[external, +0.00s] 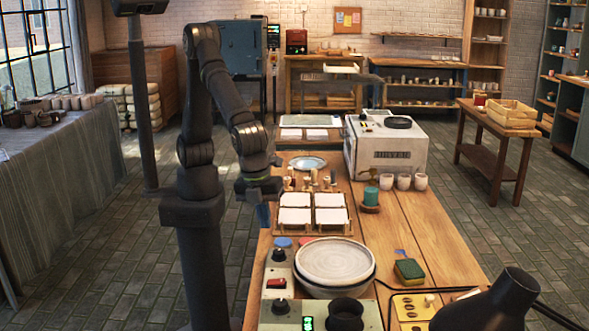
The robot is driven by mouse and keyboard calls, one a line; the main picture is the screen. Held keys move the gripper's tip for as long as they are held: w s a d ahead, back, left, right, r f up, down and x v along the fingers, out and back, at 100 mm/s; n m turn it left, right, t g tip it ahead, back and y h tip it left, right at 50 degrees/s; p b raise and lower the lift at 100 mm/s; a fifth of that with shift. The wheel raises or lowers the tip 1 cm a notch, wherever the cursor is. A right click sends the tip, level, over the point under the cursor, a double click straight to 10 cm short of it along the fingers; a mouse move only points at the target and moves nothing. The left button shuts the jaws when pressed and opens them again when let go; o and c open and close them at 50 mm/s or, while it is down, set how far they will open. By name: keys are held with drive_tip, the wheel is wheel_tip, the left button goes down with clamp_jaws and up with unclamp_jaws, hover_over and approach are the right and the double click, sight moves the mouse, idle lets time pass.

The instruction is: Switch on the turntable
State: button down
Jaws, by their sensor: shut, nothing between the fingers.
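The turntable (335,259) is a pale round disc on a rounded base near the front of the wooden bench. A light control panel (279,266) stands along its left side, with a dark knob (279,255), a red switch (276,284) and another dark knob (280,306). I cannot tell the switch position or whether the disc is turning. My gripper (262,216) is shut and empty. It points down by the bench's left edge, beyond the panel in the picture and apart from it.
White square tiles (312,207) and several small pots (402,182) sit further back. A white box-shaped machine (386,144) stands behind them. A green sponge (408,271) and a yellow palette (414,306) lie right of the turntable. The bench's right side has bare wood.

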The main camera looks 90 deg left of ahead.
sight(282, 281)
drive_tip(key=m, duration=0.5)
drive_tip(key=w+f+m, duration=0.1)
drive_tip(key=m, duration=0.4)
drive_tip(key=f+m, duration=0.1)
drive_tip(key=m, duration=0.4)
drive_tip(key=shift+w+f, duration=0.15)
drive_tip(key=shift+w, duration=0.15)
drive_tip(key=shift+f, duration=0.1)
drive_tip(key=f, duration=0.4)
drive_tip(key=w+f, duration=0.1)
drive_tip(key=f, duration=0.4)
drive_tip(key=w+f, duration=0.1)
drive_tip(key=f, duration=0.3)
drive_tip(key=shift+f, duration=0.35)
